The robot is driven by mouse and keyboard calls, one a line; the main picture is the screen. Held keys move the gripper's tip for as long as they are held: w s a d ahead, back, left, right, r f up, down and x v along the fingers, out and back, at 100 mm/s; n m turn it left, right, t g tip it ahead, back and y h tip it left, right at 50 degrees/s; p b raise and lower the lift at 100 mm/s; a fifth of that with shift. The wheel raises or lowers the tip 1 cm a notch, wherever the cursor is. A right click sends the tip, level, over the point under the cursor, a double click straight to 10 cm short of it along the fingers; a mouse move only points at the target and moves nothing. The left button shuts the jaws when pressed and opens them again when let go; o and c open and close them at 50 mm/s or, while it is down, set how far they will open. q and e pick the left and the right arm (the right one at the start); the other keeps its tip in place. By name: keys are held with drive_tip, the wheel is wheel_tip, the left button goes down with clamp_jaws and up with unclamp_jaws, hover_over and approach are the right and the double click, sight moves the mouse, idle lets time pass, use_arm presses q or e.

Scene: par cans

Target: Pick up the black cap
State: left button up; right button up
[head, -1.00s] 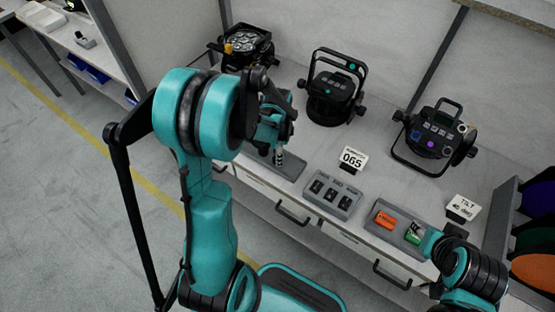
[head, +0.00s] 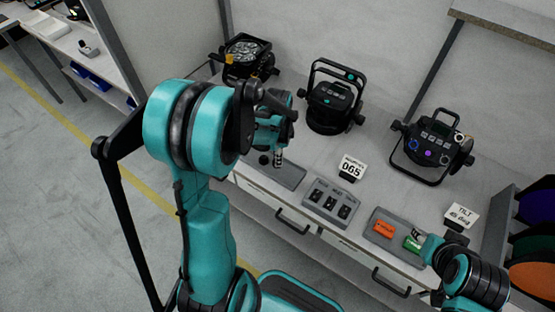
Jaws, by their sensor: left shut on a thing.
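My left gripper (head: 279,158) hangs at the left end of the worktop, over a flat grey tray (head: 288,178). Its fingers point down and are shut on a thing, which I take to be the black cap. A small dark round piece (head: 264,160) shows just left of the fingertips and looks like the cap. It is too small to tell just how it sits between the fingers. My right gripper (head: 417,233) is at the lower right, by a green item (head: 412,245) on another tray; its jaws are too small to judge.
Three black par cans stand behind: left (head: 247,55), middle (head: 335,98) and right (head: 432,145). A grey tray with several black pieces (head: 328,203) and one with an orange item (head: 384,228) lie in front. Signs read 065 (head: 351,168) and TILT (head: 462,215).

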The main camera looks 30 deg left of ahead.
use_arm(q)
drive_tip(key=w+d+r+p, duration=0.2)
drive_tip(key=d+r, duration=0.5)
drive_tip(key=d, duration=0.4)
drive_tip(key=shift+d+r+p, duration=0.25)
drive_tip(key=shift+r+p, duration=0.15)
drive_tip(key=shift+p, duration=0.25)
use_arm(e)
wheel_tip(320, 180, up, 4)
